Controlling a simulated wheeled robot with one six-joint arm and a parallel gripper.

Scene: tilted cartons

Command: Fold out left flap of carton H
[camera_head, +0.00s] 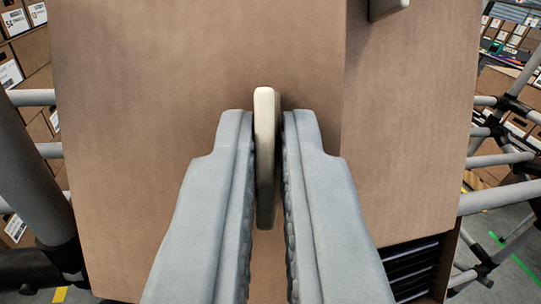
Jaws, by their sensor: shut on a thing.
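A brown carton (150,120) fills the middle of the head camera view, seen very close. Its cardboard shows as two panels, with a vertical edge between them right of centre. A thin pale tab (264,150) stands out from the larger left panel. My gripper (264,135) has its two grey fingers on either side of this tab and is shut on it. No letter shows on the carton, so I cannot tell whether it is carton H. A second pale tab (386,8) sits at the top edge on the right panel.
Grey tube frames with black joints stand at the left (30,170) and right (498,160). Labelled boxes (20,40) are stacked behind at the left and right. Dark slats (412,268) show below the right panel. Floor with green tape shows at lower right.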

